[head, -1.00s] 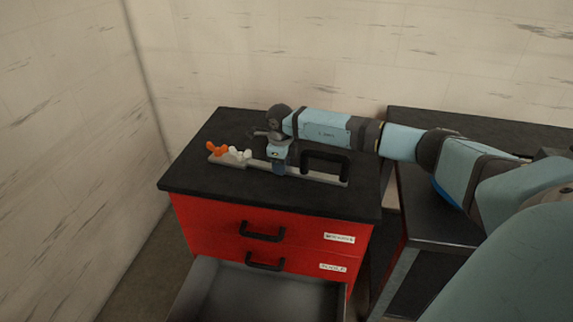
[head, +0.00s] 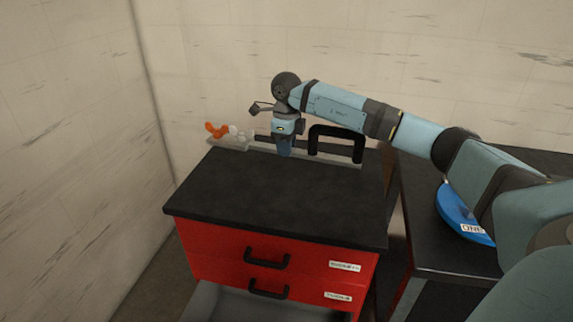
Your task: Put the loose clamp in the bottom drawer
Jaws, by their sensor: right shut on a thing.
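The loose clamp is a long grey bar (head: 334,159) with orange and pale pieces (head: 217,130) at its left end and a black handle (head: 338,131) toward its right end. My right gripper (head: 285,151) points down and is shut on the bar near its middle, hiding part of it. The clamp looks raised above the back of the cabinet top. The bottom drawer (head: 205,300) of the red cabinet is open, its grey inside partly cut off by the lower edge of the head view. My left gripper is not in view.
The black cabinet top (head: 275,195) is otherwise bare. The upper drawer (head: 215,250) is shut, with a black handle and white label. A dark table (head: 455,255) on the right holds a blue labelled object (head: 462,215), partly behind my right arm. Walls stand left and behind.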

